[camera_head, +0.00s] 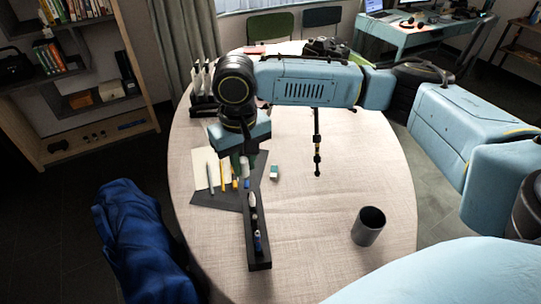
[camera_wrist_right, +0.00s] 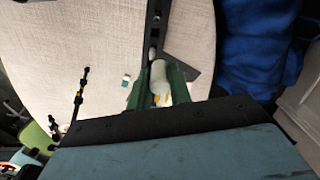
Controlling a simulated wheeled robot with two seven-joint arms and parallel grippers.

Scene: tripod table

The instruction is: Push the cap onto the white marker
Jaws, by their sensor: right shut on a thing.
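My right gripper (camera_head: 244,164) is above the table at the inner end of a narrow black holder (camera_head: 258,264). Its two dark green fingers are shut on a white, rounded, cylindrical thing, apparently the white marker (camera_wrist_right: 161,75). It shows between the fingers in the right wrist view, and its far end is hidden by the gripper. My left gripper is not in view.
Pens lie on a pale sheet and dark mat (camera_head: 213,199) left of the gripper. A small white-and-green block (camera_head: 274,172), a black tripod (camera_head: 317,150) and a grey cup (camera_head: 369,226) stand to the right. A blue cloth (camera_head: 135,240) is beyond the table's left edge.

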